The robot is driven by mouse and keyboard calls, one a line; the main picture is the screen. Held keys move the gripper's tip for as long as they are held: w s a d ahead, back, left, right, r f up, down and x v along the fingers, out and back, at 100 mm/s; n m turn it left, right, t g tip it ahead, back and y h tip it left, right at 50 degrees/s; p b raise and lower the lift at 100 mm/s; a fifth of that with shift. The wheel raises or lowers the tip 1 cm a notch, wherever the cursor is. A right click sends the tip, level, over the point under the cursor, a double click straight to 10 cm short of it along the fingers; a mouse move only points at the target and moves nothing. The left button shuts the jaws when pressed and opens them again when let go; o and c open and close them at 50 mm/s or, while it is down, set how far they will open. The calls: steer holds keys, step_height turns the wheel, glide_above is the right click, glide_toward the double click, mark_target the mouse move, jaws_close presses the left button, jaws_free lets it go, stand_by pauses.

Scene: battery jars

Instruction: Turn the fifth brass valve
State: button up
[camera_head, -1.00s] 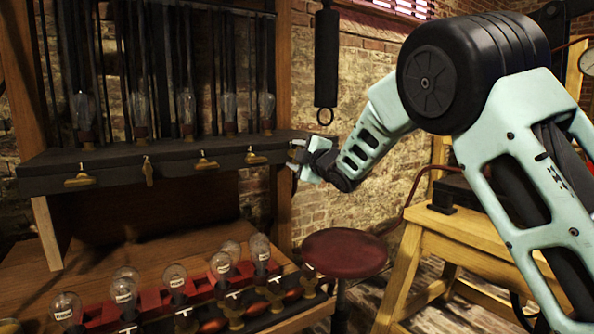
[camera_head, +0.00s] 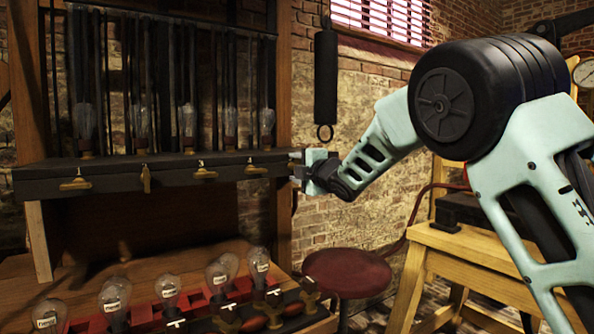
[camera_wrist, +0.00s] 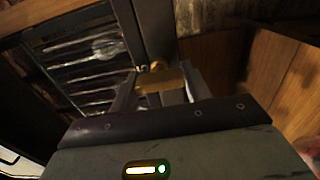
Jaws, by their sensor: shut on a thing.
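The fifth brass valve (camera_wrist: 172,78) is in the wrist view, beside a label that looks like a 5. My gripper (camera_wrist: 162,90) has a finger on either side of it and is shut on its handle. In the head view my gripper (camera_head: 298,170) is at the right end of the dark rack (camera_head: 110,178) and hides the fifth valve. To its left, the first (camera_head: 75,184), third (camera_head: 205,173) and fourth (camera_head: 256,169) brass valves have handles lying level. The second valve (camera_head: 146,179) has its handle upright.
Glass jars (camera_head: 188,120) stand on the rack among dark vertical rods. Labelled bulbs (camera_head: 222,270) line the lower bench. A red stool (camera_head: 347,272) and a wooden table (camera_head: 450,240) stand to the right. A black cylinder (camera_head: 326,78) hangs on the brick wall.

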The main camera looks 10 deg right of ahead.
steer(key=o, duration=1)
steer(key=shift+c, duration=0.2)
steer(key=b+v, duration=0.1)
steer(key=v, duration=1.6)
steer(key=shift+s+b, duration=0.2)
steer(key=shift+b, duration=0.2)
